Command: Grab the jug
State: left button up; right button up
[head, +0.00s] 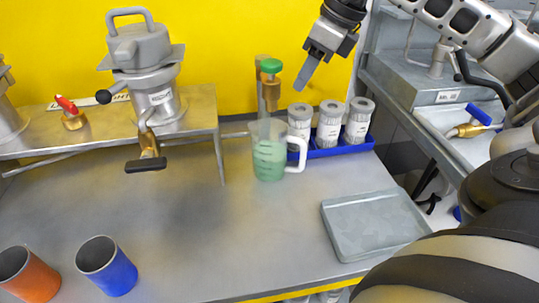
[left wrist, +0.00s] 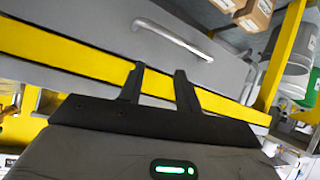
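The jug (head: 268,160) is clear, holds green liquid and has a white handle on its right side. It stands upright on the grey table, below a green-topped brass tap (head: 270,85) at the back. My right gripper (head: 303,80) hangs above and to the right of the jug, apart from it, its fingers pointing down and left. It looks empty; the fingers overlap in the head view, so their gap is hidden. My left gripper (left wrist: 158,82) shows in the left wrist view with its two dark fingers apart and nothing between them. It is outside the head view.
A blue tray (head: 330,152) with several white canisters stands just right of the jug. A grey tray (head: 375,224) lies at front right. A blue cup (head: 107,267) and an orange cup (head: 28,275) stand at front left. A raised shelf (head: 205,112) is at left. The table's middle is clear.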

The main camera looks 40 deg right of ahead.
send_over(283, 122)
jog(key=s, duration=0.2)
notch_tip(283, 122, down, 7)
jog(key=shift+d+x, duration=0.25)
jog(key=shift+x, duration=1.1)
jog(key=shift+d+x, duration=0.2)
jog(key=shift+x, duration=1.1)
jog(key=shift+w, duration=0.15)
jog(key=shift+c, duration=0.4)
grip_shut()
